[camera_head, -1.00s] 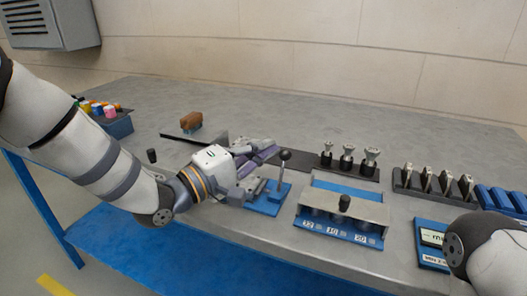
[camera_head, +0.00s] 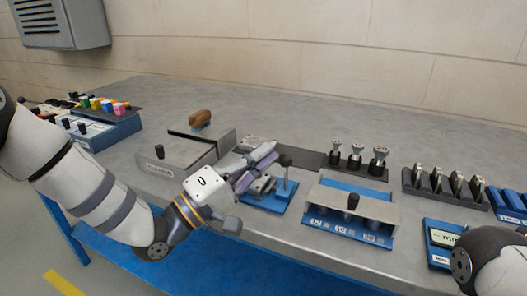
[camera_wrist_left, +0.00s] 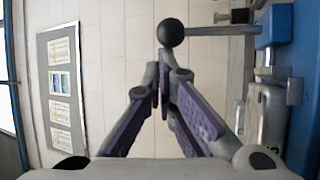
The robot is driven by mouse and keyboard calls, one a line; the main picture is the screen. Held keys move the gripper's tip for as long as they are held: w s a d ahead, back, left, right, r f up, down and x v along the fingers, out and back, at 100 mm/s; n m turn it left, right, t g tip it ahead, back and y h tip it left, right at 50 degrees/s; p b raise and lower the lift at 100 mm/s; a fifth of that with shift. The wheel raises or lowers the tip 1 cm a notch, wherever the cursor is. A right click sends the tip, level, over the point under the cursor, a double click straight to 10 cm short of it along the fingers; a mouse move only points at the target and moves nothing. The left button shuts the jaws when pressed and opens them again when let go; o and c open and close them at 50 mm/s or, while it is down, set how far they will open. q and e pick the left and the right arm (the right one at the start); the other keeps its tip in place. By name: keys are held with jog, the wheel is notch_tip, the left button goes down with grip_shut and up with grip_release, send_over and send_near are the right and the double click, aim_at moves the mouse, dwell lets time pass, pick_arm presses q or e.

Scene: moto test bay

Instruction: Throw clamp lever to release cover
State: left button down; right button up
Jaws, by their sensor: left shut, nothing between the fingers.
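The clamp lever (camera_head: 286,175) is a thin upright rod with a black ball knob (camera_head: 285,160). It stands on a small fixture with a blue base (camera_head: 268,205), and grey metal clamp parts show on top. My left gripper (camera_head: 270,152) is shut and empty, its purple-grey fingers just left of the knob in the head view. In the left wrist view the knob (camera_wrist_left: 171,32) is just beyond the shut fingertips (camera_wrist_left: 163,62), with the rod running right to the fixture. I cannot tell whether they touch. The gripper hides part of the fixture; I cannot make out the cover clearly.
Right of the fixture stands a blue-and-grey block with a black knob (camera_head: 353,201). Behind it is a dark rack (camera_head: 360,172) of metal plugs. A grey box (camera_head: 160,167) stands to the left. A brown object (camera_head: 200,118) lies behind.

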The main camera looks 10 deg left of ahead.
pick_arm(q)
jog(key=shift+s+a+f+m+h, duration=0.15)
jog(key=shift+s+f+m+h, duration=0.2)
jog(key=shift+s+m+h, duration=0.25)
jog(key=shift+s, duration=0.15)
jog(key=shift+a, duration=0.1)
jog(key=v, duration=1.2)
jog(key=shift+f, duration=0.25)
